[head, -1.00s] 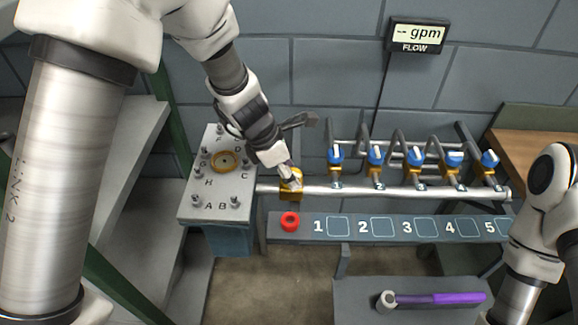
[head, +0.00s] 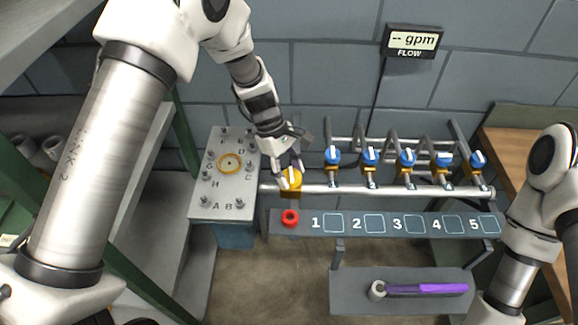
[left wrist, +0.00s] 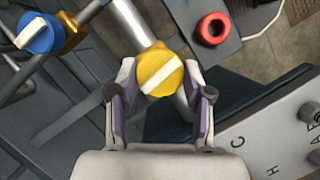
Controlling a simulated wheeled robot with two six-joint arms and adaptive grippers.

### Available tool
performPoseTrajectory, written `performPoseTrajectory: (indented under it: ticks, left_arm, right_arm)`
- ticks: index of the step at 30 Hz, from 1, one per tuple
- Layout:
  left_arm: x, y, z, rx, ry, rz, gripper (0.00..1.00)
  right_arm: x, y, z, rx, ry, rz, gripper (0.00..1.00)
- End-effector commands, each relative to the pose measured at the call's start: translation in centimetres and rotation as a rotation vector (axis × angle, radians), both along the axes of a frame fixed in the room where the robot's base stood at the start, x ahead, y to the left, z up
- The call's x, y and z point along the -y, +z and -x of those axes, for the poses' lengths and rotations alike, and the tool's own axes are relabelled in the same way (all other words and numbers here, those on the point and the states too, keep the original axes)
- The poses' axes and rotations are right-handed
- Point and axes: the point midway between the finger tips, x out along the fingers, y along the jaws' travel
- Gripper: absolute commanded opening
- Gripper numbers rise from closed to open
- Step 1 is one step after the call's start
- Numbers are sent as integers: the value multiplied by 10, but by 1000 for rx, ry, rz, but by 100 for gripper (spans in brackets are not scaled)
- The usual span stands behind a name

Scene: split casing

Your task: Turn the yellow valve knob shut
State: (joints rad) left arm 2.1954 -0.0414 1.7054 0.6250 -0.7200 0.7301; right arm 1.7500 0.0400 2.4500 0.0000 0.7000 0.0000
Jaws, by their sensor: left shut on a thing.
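The yellow valve knob (head: 293,181) sits on the left end of the horizontal pipe (head: 345,190) in the head view. A white bar crosses its round top (left wrist: 160,73). In the left wrist view the bar lies roughly across the pipe. My left gripper (head: 290,174) comes down from above, its two fingers on opposite sides of the knob. The wrist view shows the left gripper (left wrist: 158,70) closed around the knob's sides. My right arm shows at the right edge, but its gripper is out of view.
Several blue-knobbed valves (head: 370,156) line the pipe to the right. A red ring (head: 290,218) lies on the numbered shelf (head: 355,237). A flanged block (head: 222,205) with studs stands left. A purple-handled tool (head: 425,289) lies on the lower shelf. A flow display (head: 412,41) reads "-- gpm".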

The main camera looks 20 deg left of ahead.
Motion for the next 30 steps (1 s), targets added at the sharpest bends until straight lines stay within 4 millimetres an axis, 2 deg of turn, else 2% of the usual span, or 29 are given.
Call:
performPoseTrajectory:
  ticks: [9,26,27,28,30]
  left_arm:
    - [0,-3,3,-9,-143,0,15]
    - [1,-3,2,-8,-173,0,15]
    - [1,-3,2,-8,-173,0,64]
    - [1,-3,2,-8,-173,0,75]
    - [1,-2,1,-6,-172,0,76]
  right_arm:
    - [0,8,0,0,0,0,40]
    - [0,8,0,0,0,0,40]
    - [0,8,0,0,0,0,40]
    - [0,8,0,0,0,0,40]
    - [0,8,0,0,0,0,40]
